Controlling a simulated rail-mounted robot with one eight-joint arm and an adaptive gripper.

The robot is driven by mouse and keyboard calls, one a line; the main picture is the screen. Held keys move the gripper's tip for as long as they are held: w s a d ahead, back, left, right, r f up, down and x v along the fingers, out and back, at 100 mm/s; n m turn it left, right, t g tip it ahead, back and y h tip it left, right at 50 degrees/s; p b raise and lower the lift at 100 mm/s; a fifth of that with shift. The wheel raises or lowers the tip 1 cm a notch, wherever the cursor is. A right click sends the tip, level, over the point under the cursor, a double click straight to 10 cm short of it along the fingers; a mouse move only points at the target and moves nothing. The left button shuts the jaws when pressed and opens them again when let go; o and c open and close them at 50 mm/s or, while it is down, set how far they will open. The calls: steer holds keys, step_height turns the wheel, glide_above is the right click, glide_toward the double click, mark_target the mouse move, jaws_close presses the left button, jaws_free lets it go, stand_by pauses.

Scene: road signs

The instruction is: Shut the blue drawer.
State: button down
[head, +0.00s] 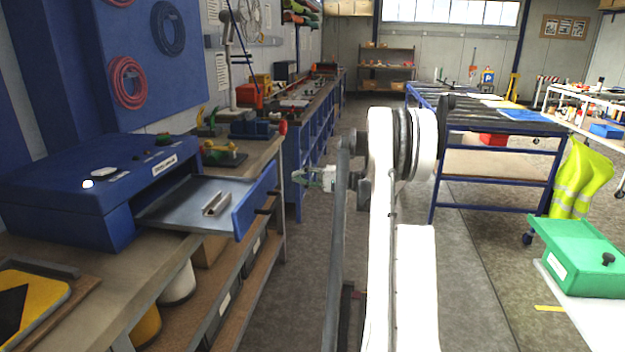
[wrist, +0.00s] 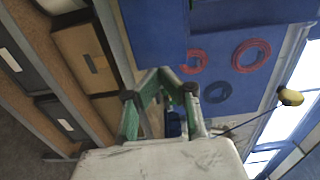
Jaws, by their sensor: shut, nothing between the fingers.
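The blue drawer (head: 170,210) stands pulled out of the blue box (head: 85,190) on the workbench at left in the head view. Its blue front panel (head: 255,200) has dark handles facing right. A small metal piece (head: 216,203) lies in its grey tray. My gripper (head: 298,178) is to the right of the front panel, apart from it in the picture, pointing left. In the wrist view its green fingers (wrist: 160,76) come together at the tips with nothing held. A blue surface (wrist: 153,35) lies beyond them; I cannot tell if it is the drawer front.
The wooden workbench (head: 270,150) holds small tools and has shelves with boxes below. A blue-framed roller table (head: 490,125) and a green box (head: 580,258) stand at right. The floor aisle (head: 285,300) beside the bench is clear.

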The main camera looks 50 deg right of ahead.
mark_target(276, 174)
steer(key=shift+x, duration=2.7)
steer(key=shift+w, duration=0.1)
